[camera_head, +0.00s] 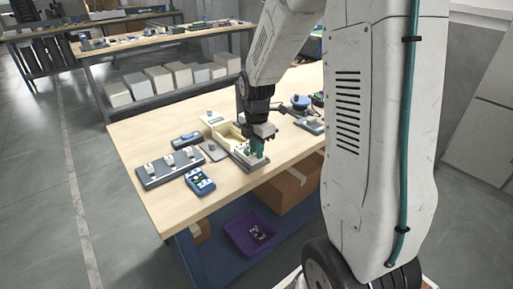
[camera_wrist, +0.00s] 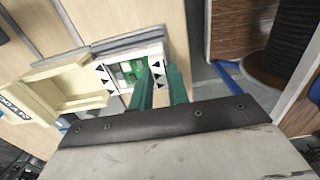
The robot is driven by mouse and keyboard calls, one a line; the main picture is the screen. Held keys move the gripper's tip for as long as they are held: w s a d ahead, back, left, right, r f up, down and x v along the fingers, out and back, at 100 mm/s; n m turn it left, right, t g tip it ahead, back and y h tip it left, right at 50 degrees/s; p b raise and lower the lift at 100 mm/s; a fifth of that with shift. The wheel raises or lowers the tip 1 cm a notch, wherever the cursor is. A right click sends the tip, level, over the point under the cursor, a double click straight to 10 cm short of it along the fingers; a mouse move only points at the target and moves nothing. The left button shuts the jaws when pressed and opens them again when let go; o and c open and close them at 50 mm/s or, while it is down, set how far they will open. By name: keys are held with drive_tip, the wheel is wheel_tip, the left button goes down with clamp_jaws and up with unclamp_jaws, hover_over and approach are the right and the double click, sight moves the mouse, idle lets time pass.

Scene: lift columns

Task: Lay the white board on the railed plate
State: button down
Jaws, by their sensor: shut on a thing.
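The board is at the grey railed plate (camera_wrist: 126,41), whose rail shows along the board's far side. The plate also shows below my fingers in the head view (camera_head: 250,167). The fingers hide part of the board; I cannot tell whether it rests flat on the plate.
A cream tray (camera_wrist: 62,92) stands right beside the board. On the workbench (camera_head: 160,205) are a grey strip with white blocks (camera_head: 170,168), a blue meter (camera_head: 200,181) and a blue round device (camera_head: 300,102). A purple bin (camera_head: 250,233) is on the shelf below.

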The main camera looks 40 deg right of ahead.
drive_tip(key=shift+f, duration=0.35)
idle(0.6)
drive_tip(key=c, duration=0.8)
unclamp_jaws()
drive_tip(key=shift+c, duration=0.2)
drive_tip(key=shift+r, duration=3.05)
